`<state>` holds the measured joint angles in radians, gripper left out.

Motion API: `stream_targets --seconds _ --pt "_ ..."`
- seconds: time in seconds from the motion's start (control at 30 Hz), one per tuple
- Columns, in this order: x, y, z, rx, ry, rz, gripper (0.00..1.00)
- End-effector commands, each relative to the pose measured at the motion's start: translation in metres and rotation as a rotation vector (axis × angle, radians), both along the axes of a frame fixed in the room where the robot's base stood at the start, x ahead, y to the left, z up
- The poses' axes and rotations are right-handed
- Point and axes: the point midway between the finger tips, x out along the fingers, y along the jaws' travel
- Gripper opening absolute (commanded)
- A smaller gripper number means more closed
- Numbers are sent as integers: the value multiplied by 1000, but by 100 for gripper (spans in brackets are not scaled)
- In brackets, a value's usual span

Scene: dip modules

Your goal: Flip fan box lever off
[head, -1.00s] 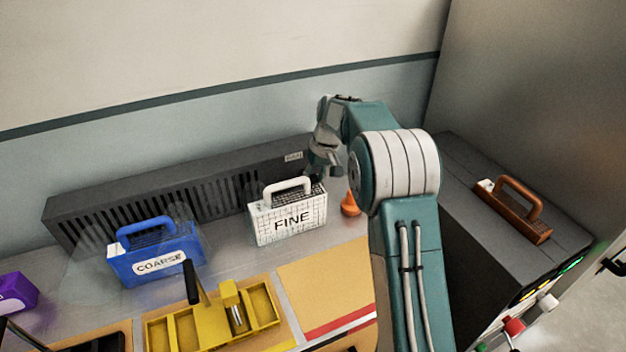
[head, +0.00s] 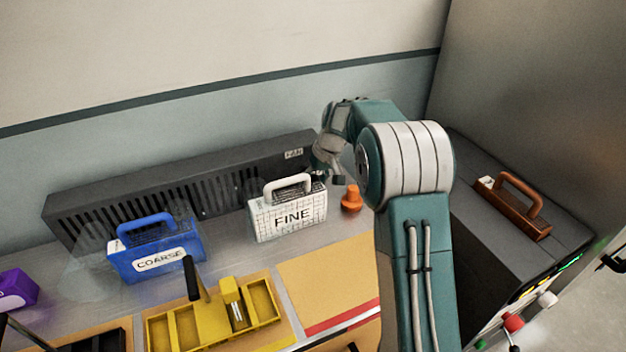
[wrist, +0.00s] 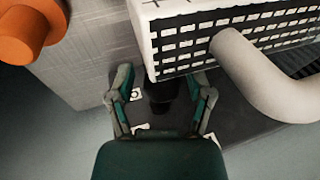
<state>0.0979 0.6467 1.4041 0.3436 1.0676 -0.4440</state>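The fan box (head: 110,192) is a long dark slotted box along the wall, with a FAN label (head: 293,153) near its right end. My gripper (head: 328,174) is at that right end, behind the white FINE module (head: 287,216). In the wrist view my gripper (wrist: 161,82) has its two fingers spread apart. A small dark piece (wrist: 161,95) shows between the fingers, perhaps the lever; no contact shows. The lever is not clear in the head view, and its position cannot be told. The FINE module also shows in the wrist view (wrist: 190,42), just beyond the fingertips.
An orange knob-like piece (head: 351,198) stands right of the FINE module. The blue COARSE module (head: 155,250) and a yellow tray (head: 265,305) are to the left. A dark cabinet (head: 500,245) bearing a brown handled module (head: 515,207) is at the right.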

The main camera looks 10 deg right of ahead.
Motion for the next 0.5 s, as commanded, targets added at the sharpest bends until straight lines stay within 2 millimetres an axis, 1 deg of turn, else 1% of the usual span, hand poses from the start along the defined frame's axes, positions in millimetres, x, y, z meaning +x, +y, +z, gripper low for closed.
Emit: stream_targets --seconds 0.37,0.47,0.5 --pt "0 0 3 1 -3 0 78" --pt "0 -2 11 1 -5 0 78" --pt "0 -4 17 0 -6 -1 78"
